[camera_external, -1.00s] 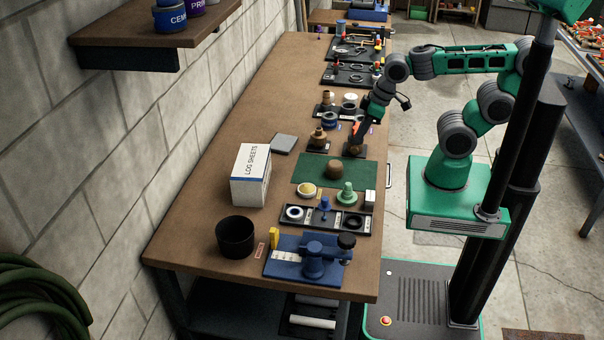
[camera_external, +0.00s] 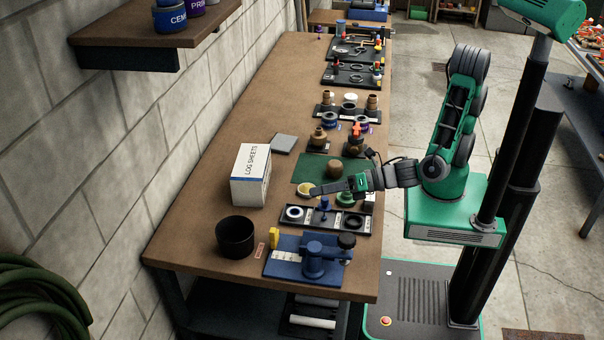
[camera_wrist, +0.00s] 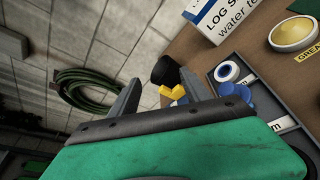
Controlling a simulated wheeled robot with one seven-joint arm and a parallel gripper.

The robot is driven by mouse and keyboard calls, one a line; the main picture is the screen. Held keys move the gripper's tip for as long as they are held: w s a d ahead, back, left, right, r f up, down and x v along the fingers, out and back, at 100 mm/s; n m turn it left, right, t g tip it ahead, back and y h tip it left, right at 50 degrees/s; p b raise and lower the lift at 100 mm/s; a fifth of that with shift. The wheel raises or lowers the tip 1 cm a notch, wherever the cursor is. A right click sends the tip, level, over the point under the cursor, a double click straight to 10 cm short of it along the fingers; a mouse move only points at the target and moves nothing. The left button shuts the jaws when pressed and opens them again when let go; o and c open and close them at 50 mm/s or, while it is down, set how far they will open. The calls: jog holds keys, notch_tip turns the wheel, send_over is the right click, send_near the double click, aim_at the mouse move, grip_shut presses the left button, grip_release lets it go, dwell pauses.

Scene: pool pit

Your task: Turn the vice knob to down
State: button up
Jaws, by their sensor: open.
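The blue vice (camera_external: 300,262) is on its blue base near the bench's front end. I cannot read the knob's setting. My gripper (camera_external: 316,193) is above the bench behind the vice, pointing left over the small black tray, and apart from the vice. In the wrist view my gripper (camera_wrist: 160,92) has its two fingers spread with nothing between them. The vice is not clearly visible there, as my green gripper body fills the lower part.
A LOG SHEETS box (camera_external: 250,175) and a black cup (camera_external: 236,237) stand at the left. A yellow block (camera_external: 274,238) is beside the vice. The black tray (camera_external: 365,222) holds ring parts and a blue piece. A green mat (camera_external: 307,168) lies beyond.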

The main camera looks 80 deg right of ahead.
jog(key=shift+o, duration=0.4)
jog(key=s+a+n+y, duration=0.5)
jog(key=a+n, duration=0.2)
jog(key=shift+s+a+r+n, duration=0.15)
jog(key=shift+s+a+n, duration=0.15)
jog(key=shift+a+n, duration=0.1)
jog(key=n+g+y, duration=0.2)
jog(key=n+y, duration=0.2)
jog(key=n, duration=0.3)
send_near(340, 242)
jog(key=x, duration=0.3)
jog(key=p+x, duration=0.1)
jog(key=x, duration=0.7)
jog(key=shift+p, duration=0.35)
grip_shut()
